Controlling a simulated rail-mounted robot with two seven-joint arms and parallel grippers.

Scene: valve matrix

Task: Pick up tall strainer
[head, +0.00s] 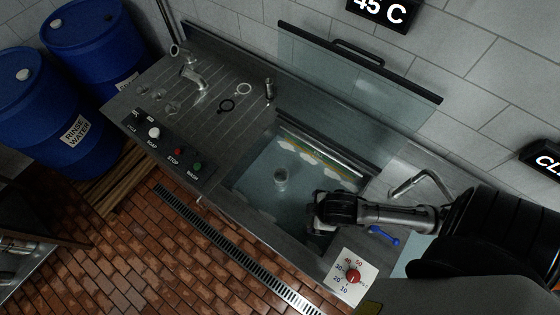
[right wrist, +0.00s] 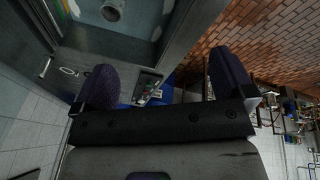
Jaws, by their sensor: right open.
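A short grey cylinder (head: 281,178) stands upright in the water of the sink basin; its round top also shows near the upper edge of the right wrist view (right wrist: 112,10). A slim, upright metal piece (head: 269,91) stands on the drainboard. I cannot tell for certain which of the two is the tall strainer. My right gripper (head: 316,214) is over the right front part of the basin, to the right of the cylinder and apart from it. In the right wrist view its fingers (right wrist: 165,78) are spread with nothing between them. My left gripper is not in view.
The drainboard (head: 215,120) holds a tap (head: 192,76), a dark ring (head: 227,106), a pale ring (head: 244,88) and a button panel (head: 172,148). A raised glass panel (head: 345,85) stands behind the basin. A bent spout (head: 420,180) and a blue lever (head: 384,236) are near my right arm.

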